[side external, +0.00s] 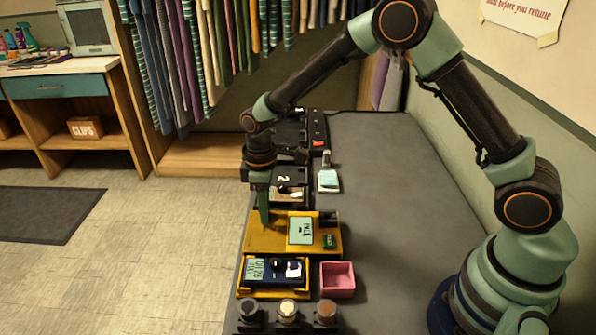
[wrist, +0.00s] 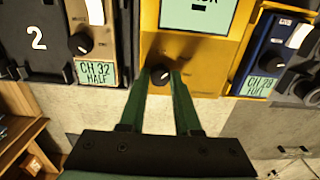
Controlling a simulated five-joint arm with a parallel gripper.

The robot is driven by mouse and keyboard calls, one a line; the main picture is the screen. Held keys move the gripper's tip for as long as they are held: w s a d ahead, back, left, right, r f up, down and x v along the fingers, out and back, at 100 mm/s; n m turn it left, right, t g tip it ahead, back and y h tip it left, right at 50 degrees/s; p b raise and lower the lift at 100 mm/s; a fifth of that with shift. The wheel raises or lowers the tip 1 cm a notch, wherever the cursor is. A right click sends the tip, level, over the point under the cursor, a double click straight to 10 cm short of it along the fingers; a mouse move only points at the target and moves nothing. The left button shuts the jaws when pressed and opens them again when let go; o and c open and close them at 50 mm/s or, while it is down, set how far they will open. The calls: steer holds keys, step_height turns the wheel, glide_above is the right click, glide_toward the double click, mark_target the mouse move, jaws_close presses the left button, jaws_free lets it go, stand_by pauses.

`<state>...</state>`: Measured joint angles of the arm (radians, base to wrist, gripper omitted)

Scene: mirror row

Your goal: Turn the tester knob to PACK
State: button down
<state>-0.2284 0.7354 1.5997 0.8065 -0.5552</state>
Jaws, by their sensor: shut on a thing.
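The yellow tester (side external: 260,243) lies on the bench in the side view, with a pale green sign on its top. In the wrist view the tester's yellow face (wrist: 208,52) fills the middle, and the sign is cut off at the top edge. The tester's black knob (wrist: 160,76) sits on that face between the tips of my gripper's two green fingers. My gripper (wrist: 161,82) is shut on the knob. In the side view my gripper (side external: 264,212) reaches down at the tester's left end and hides the knob.
A blue unit (side external: 261,281) in a yellow holder stands in front, labelled CH 28 in the wrist view. Beside it is a pink box (side external: 338,279). The bench's right part (side external: 400,200) is clear.

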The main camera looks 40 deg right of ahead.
steer(key=c, duration=0.6)
jaws_free()
steer(key=shift+r, duration=0.15)
step_height(320, 180, up, 12)
